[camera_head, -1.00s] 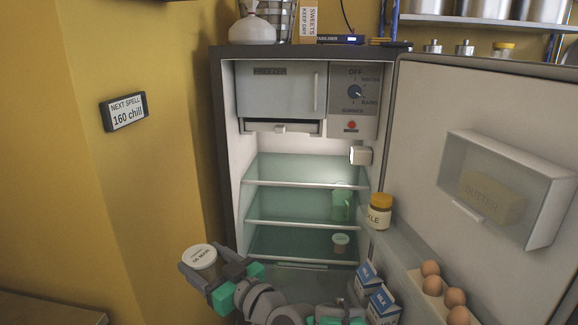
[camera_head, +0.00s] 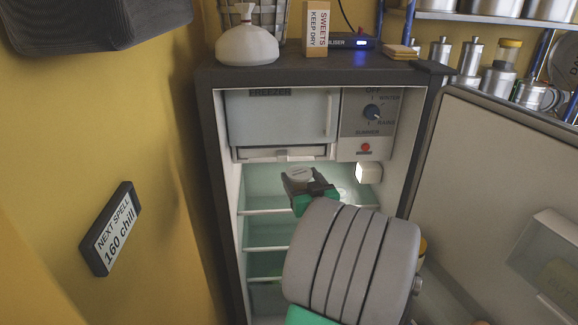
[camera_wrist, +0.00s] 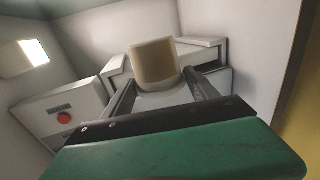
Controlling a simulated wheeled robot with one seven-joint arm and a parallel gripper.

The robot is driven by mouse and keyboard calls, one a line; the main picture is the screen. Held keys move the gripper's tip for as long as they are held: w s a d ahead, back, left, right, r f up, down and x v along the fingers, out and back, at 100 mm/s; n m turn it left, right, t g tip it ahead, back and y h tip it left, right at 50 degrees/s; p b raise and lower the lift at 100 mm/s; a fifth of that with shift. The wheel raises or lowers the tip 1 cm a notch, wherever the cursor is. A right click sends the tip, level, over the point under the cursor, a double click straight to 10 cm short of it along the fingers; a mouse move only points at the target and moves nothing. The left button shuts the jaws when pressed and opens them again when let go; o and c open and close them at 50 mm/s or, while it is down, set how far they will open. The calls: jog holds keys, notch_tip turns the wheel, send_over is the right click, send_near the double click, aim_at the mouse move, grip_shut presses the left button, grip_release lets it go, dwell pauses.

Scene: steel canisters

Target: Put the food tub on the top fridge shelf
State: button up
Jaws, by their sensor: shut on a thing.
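The lid shows upward. In the wrist view the tub (camera_wrist: 153,65) sits between the two dark fingers (camera_wrist: 158,84), with its tan side showing. My forearm hides the right part of the shelves. I cannot tell how far in the tub is.
The freezer compartment (camera_head: 280,118) and its drip tray (camera_head: 282,153) are close above the tub. A white lamp box (camera_head: 369,173) is to its right. The fridge door (camera_head: 500,190) stands open at right. The visible left part of the top shelf looks clear.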

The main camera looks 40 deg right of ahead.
jog(key=w+d+f, duration=0.2)
jog(key=w+f, duration=0.1)
jog(key=w+d+f+p, duration=0.1)
jog(key=w+d+f, duration=0.2)
jog(key=w, duration=0.1)
jog(key=w+d+f+p, duration=0.1)
jog(key=w+d+f, duration=0.2)
jog(key=shift+w+d, duration=0.15)
jog(key=shift+d, duration=0.05)
jog(key=shift+w+d+f, duration=0.15)
jog(key=shift+w+f, duration=0.05)
jog(key=shift+f, duration=0.05)
notch_tip(320, 180, down, 3)
jog(key=shift+d+f+p, duration=0.15)
jog(key=shift+p, duration=0.45)
jog(key=shift+f+b, duration=0.2)
jog(key=shift+b, duration=0.15)
jog(key=o, duration=1.6)
